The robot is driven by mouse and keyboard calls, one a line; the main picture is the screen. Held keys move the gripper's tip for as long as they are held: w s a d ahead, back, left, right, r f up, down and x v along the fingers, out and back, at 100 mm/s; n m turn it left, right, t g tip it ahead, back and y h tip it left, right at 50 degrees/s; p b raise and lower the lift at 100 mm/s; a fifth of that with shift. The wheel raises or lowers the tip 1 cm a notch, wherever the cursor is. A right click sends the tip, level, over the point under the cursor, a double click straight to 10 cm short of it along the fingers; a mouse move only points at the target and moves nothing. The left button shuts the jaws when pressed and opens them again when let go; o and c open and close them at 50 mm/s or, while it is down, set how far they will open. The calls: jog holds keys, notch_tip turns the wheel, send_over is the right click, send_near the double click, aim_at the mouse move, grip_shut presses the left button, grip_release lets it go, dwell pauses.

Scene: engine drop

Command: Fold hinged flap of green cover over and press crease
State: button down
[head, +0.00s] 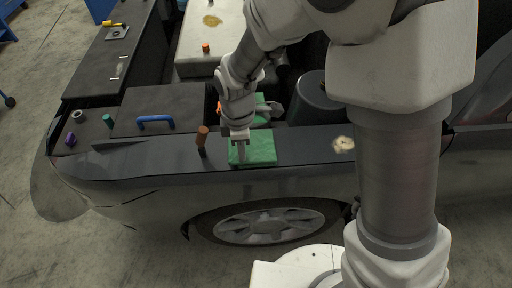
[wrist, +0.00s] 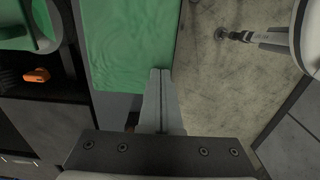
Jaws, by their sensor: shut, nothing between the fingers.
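The green cover (head: 262,148) lies on the dark fender of the car, above the front wheel. Its near part is flat on the fender, and another green part (head: 262,112) shows behind it, partly hidden by my arm. In the wrist view the green cover (wrist: 128,40) fills the top middle, with a curved green part (wrist: 28,38) at the top left. My gripper (head: 241,158) points down at the left part of the cover. Its fingers are together and empty in the wrist view (wrist: 160,75), at the cover's edge. I cannot tell whether the tips touch it.
A brown-handled tool (head: 202,138) stands left of the cover. A blue handle (head: 155,122) sits on a dark panel farther left. An orange object (wrist: 36,76) lies beside the cover. A tan patch (head: 343,144) marks the fender to the right.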

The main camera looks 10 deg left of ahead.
jog(key=shift+f, duration=0.3)
jog(key=shift+r, duration=0.15)
dwell(0.4)
jog(key=shift+r+p, duration=2.5)
jog(key=shift+r, duration=0.9)
